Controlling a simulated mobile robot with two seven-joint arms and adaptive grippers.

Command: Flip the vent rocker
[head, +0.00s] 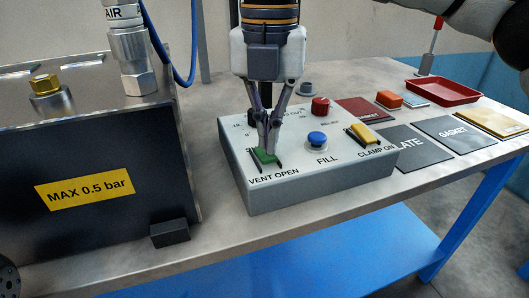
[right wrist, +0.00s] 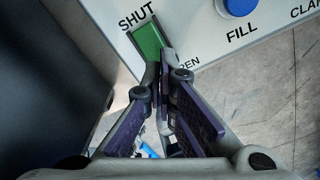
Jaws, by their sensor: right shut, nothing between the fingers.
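The vent rocker is a green switch (head: 262,157) in a dark slot on the sloping top of a grey-white control box (head: 330,185). "VENT OPEN" is printed along its near side. In the right wrist view the green rocker (right wrist: 147,38) has "SHUT" printed at its far end, and the near label is partly covered. My right gripper (head: 270,148) points down with its fingers together and empty, its tips right at the rocker. In the wrist view the tips (right wrist: 160,62) overlap the rocker's near end. I cannot tell whether they touch it or which way it is tilted.
A blue FILL button (head: 317,138), yellow clamp rocker (head: 363,134) and red knob (head: 320,106) share the box. A dark chamber (head: 100,180) marked "MAX 0.5 bar" stands close on the left. Flat plates and a red tray (head: 443,92) lie to the right.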

